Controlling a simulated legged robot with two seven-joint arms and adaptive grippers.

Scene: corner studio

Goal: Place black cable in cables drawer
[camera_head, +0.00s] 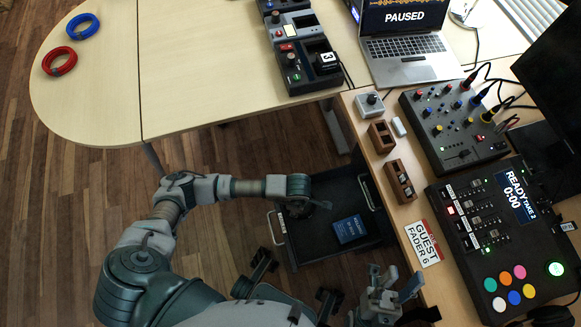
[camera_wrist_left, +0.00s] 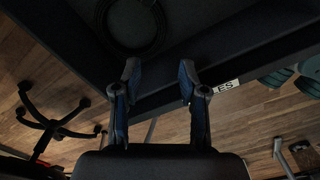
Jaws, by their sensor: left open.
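The black cable (camera_wrist_left: 130,25) lies coiled on the floor of the open dark drawer (camera_head: 318,238), in the left wrist view. A white label ending in "ES" (camera_wrist_left: 226,87) is on the drawer front. My left gripper (camera_wrist_left: 160,75) is open and empty at the drawer's edge, with the coil beyond its fingertips and apart from them. In the head view my left wrist hides most of this gripper and the cable. My right gripper (camera_head: 390,290) looks open and empty, in front of the desk near the bottom edge.
Blue (camera_head: 83,26) and red (camera_head: 59,61) cable coils lie on the left table. A mixer (camera_head: 454,125), fader console (camera_head: 497,240), laptop (camera_head: 405,45) and wooden blocks (camera_head: 399,181) crowd the right desk. The left table's middle is clear.

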